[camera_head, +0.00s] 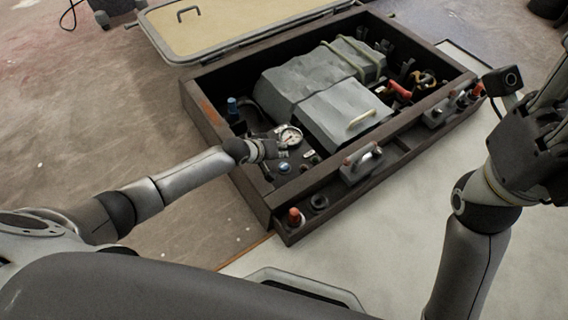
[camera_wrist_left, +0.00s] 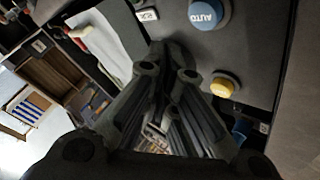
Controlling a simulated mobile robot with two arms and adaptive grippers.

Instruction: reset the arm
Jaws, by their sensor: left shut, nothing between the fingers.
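My left arm reaches in from the left in the head view, over the near left corner of the dark open box (camera_head: 205,115). My left gripper (camera_head: 268,150) is shut and empty, close to a round white gauge (camera_head: 290,136). In the left wrist view its fingers (camera_wrist_left: 172,50) come together in front of a dark panel (camera_wrist_left: 255,30) with a blue AUTO button (camera_wrist_left: 208,13) and a yellow button (camera_wrist_left: 224,86). My right arm stands at the right edge. My right gripper (camera_head: 540,145) is partly cut off, and its fingers cannot be made out.
Inside the box lies a grey wrapped bundle (camera_head: 310,95) with straps. Red-handled items (camera_head: 400,90) lie at its right. A metal latch (camera_head: 362,162) and a red knob (camera_head: 295,217) are on the front ledge. A tan lid (camera_head: 235,25) lies behind. Pale surface (camera_head: 420,190) in front is clear.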

